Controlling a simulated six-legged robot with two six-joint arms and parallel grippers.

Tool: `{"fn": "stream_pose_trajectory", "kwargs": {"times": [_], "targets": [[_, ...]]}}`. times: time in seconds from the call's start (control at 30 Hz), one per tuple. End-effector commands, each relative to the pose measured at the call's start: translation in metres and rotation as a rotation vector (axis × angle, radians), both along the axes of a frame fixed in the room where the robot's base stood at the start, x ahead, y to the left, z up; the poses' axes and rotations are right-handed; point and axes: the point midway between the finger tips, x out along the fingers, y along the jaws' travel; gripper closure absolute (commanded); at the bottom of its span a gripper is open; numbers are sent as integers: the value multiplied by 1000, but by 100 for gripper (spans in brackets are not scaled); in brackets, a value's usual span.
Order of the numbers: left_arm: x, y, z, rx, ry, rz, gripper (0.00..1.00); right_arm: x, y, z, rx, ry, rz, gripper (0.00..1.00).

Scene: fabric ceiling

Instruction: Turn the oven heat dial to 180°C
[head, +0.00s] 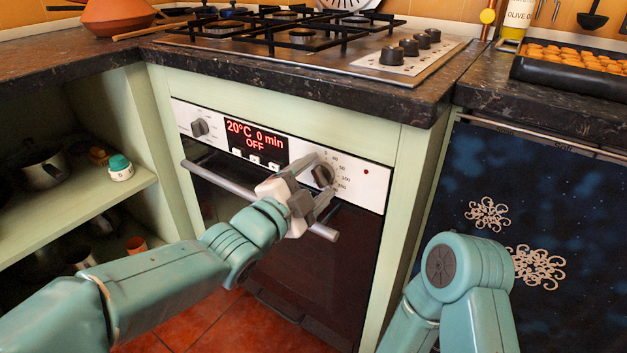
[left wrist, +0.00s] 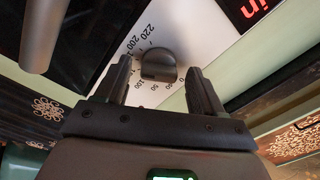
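The oven heat dial (head: 322,176) is a dark round knob on the white oven panel (head: 373,183), ringed by printed numbers. It also shows in the left wrist view (left wrist: 158,66), with numbers up to 220 around it. I cannot tell its exact pointer setting. The red display (head: 256,136) reads 20°C, 0 min, OFF. My left gripper (head: 316,181) is at the dial. In the left wrist view its fingers (left wrist: 159,74) are spread on either side of the dial, with gaps showing, not closed on it. My right arm shows at the lower right; its gripper is out of view.
The oven handle (head: 222,181) runs below the panel, close under my left gripper. The dark worktop (head: 330,84) overhangs above. A blue snowflake-patterned front (head: 480,165) is at the right.

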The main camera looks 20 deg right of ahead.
Motion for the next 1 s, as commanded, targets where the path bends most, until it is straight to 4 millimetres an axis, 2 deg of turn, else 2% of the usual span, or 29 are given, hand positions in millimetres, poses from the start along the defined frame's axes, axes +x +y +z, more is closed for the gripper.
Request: {"fn": "stream_pose_trajectory", "kwargs": {"times": [0.17,0.27,0.7,0.9,1.0], "targets": [[-1,2,-1,2,2,1,32,0,0,0,0,0,0,57],[-8,11,-1,2,3,2,32,0,0,0,0,0,0,57],[-75,98,0,0,0,4,32,0,0,0,0,0,0,57],[-94,123,0,-1,-1,2,32,0,0,0,0,0,0,57],[-99,127,-1,0,0,1,32,0,0,0,0,0,0,57]]}}
